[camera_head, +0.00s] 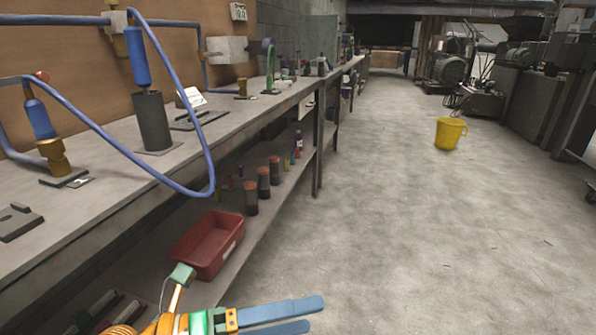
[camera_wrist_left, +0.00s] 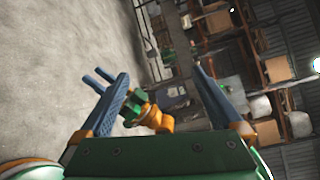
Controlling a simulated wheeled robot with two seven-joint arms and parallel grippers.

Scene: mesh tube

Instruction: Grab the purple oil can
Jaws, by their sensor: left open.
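A small dark purple bottle-shaped can (camera_head: 298,143) with a pale label stands upright on the lower shelf, far along the workbench in the head view. My left gripper (camera_head: 315,314) is at the bottom of the head view, its blue fingers apart and empty. It is well in front of the purple can and apart from it. In the left wrist view, the left fingers (camera_wrist_left: 160,78) are spread with nothing held. My right gripper (camera_wrist_left: 97,78) shows beyond them with its two blue fingers apart. The can does not show in the wrist view.
A red bin (camera_head: 208,244) and several dark orange-topped cylinders (camera_head: 264,182) stand on the lower shelf. A blue hose (camera_head: 189,192) hangs over the edge of the bench top (camera_head: 110,200). A yellow bucket (camera_head: 448,133) stands on the floor, which is otherwise largely clear.

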